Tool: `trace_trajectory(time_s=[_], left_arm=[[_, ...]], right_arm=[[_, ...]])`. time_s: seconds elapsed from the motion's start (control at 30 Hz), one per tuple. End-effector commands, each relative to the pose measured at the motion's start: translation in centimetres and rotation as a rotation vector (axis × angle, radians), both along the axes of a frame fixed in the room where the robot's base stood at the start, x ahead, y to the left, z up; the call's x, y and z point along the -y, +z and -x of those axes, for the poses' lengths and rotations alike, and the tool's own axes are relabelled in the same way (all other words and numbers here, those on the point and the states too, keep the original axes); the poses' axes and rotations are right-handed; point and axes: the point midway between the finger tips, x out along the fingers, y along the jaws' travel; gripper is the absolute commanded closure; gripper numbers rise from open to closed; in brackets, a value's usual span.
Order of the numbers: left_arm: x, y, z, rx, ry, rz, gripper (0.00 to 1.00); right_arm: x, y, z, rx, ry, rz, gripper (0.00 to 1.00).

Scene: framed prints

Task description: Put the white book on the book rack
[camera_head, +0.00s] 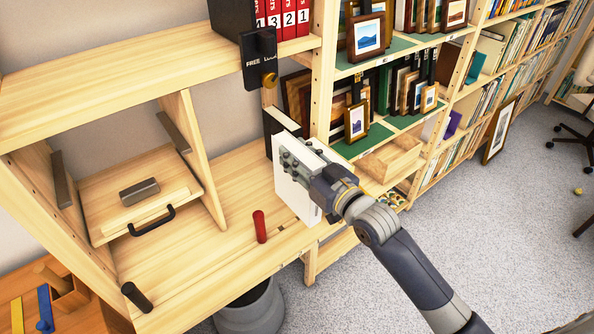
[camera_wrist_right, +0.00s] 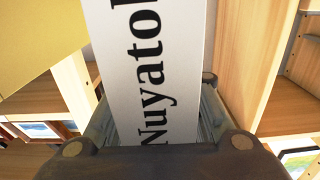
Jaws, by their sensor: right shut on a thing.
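The white book (camera_head: 291,194) stands roughly upright at the right end of the wide wooden shelf (camera_head: 240,181). My right gripper (camera_head: 303,158) is shut on its upper part. In the right wrist view the white book (camera_wrist_right: 150,60) shows its spine with large black letters, between the two fingers of my right gripper (camera_wrist_right: 158,125). I cannot tell whether the book's lower edge touches the shelf. A black-and-white book or binder (camera_head: 270,134) stands just behind it, partly hidden. No separate book rack can be told apart from the wooden shelving. My left gripper is not in view.
A wooden upright (camera_head: 322,75) rises close to the right of the book. Framed prints (camera_head: 357,120) fill shelves to the right. The shelf's middle is clear.

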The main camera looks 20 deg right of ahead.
Motion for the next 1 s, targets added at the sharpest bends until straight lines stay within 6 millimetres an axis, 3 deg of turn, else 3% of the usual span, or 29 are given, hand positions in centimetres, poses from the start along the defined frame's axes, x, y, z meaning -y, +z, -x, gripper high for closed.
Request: trace_trajectory(time_s=[0.3, 1.0], left_arm=[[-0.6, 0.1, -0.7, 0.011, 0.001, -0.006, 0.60], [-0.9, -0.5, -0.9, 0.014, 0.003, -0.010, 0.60]], right_arm=[[0.0, -3.3, 0.0, 0.007, -0.001, -0.002, 1.00], [0.0, -4.6, 0.0, 0.008, 0.000, -0.001, 1.00]])
